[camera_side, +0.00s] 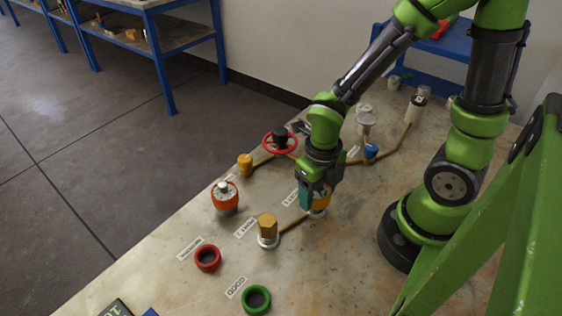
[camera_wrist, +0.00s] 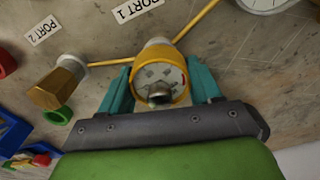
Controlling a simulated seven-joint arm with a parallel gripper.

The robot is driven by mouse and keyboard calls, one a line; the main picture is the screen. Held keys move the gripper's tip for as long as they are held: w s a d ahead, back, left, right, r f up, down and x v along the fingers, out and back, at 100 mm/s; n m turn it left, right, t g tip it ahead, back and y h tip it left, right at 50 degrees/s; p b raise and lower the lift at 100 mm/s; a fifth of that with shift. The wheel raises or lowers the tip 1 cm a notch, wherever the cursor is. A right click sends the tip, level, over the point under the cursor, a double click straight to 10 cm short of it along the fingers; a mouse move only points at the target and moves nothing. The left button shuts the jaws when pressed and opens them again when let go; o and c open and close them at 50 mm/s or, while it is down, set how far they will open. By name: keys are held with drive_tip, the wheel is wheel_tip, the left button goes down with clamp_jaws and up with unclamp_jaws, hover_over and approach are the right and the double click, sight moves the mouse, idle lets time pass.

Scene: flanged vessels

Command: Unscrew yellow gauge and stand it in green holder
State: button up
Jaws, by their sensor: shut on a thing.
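The yellow gauge (camera_wrist: 160,68) stands at the PORT 1 label, with my gripper (camera_wrist: 160,90) shut around its sides. In the side view the gauge (camera_side: 318,205) is mostly hidden behind my teal fingers (camera_side: 306,196). Its foot meets a pale fitting at the end of a brass pipe; I cannot tell how far it is screwed in. The green holder (camera_side: 256,299) is an empty ring at the front of the table, beside a label. It also shows in the wrist view (camera_wrist: 58,116).
A red ring holder (camera_side: 208,258) lies left of the green one. A brass hex plug (camera_side: 267,228) stands at PORT 2. An orange gauge (camera_side: 225,197), a red handwheel (camera_side: 280,141) and a blue-handled valve (camera_side: 370,151) stand around. Bare table lies right of the green holder.

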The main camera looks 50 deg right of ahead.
drive_tip(key=shift+r, duration=0.1)
drive_tip(key=shift+r, duration=1.2)
drive_tip(key=shift+r, duration=2)
drive_tip(key=shift+a, duration=0.1)
